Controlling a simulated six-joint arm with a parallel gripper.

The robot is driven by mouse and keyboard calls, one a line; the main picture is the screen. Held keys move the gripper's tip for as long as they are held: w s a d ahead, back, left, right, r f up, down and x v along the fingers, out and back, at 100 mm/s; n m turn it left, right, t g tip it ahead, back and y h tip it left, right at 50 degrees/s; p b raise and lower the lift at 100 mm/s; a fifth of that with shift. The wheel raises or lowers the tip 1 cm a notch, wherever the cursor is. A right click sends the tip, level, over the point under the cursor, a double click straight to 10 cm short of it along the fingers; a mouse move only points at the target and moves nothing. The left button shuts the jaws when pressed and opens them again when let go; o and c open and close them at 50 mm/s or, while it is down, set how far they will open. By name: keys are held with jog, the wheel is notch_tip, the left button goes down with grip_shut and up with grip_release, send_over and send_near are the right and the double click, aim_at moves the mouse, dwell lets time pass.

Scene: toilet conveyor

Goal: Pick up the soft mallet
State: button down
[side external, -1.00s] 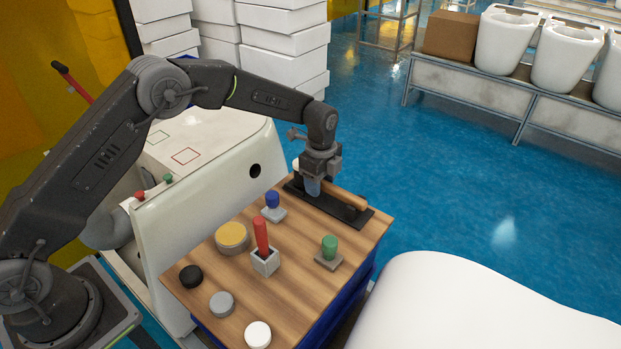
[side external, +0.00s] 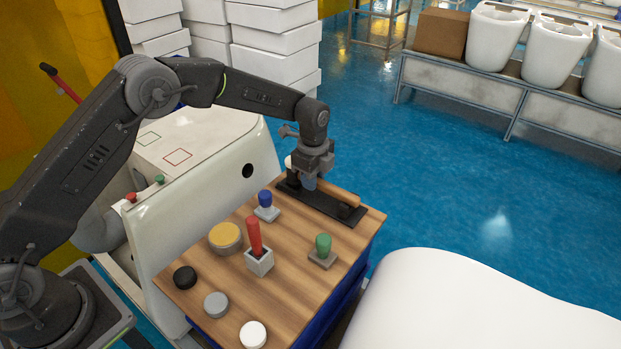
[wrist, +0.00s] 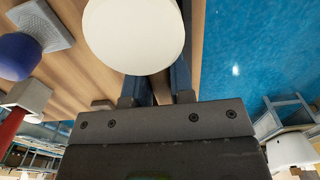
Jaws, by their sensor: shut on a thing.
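The soft mallet has a round white head and a pale wooden handle (side external: 340,192). It is over a long black holder (side external: 320,208) at the back of the wooden table, with the handle just above the holder's end block. My gripper (side external: 309,184) points down and is shut on the handle close to the head. In the wrist view the white head (wrist: 134,35) fills the top middle and hides much of the handle and part of my blue fingers (wrist: 157,88).
A blue-topped stamp (side external: 265,203), a red-handled tool (side external: 254,238) in a grey block and a green-topped stamp (side external: 323,248) stand on the wooden table (side external: 200,268). Several round discs lie at the left and front. A white panel (side external: 205,190) borders the left.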

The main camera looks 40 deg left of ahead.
jog(key=shift+r, duration=0.6)
notch_tip(320, 180, up, 2)
jog(key=shift+r, duration=0.25)
jog(key=s+a+r, duration=0.3)
jog(key=a+r, duration=0.4)
jog(key=a, duration=0.4)
jog(key=shift+s, duration=0.4)
jog(key=c, duration=1.5)
grip_release()
grip_shut()
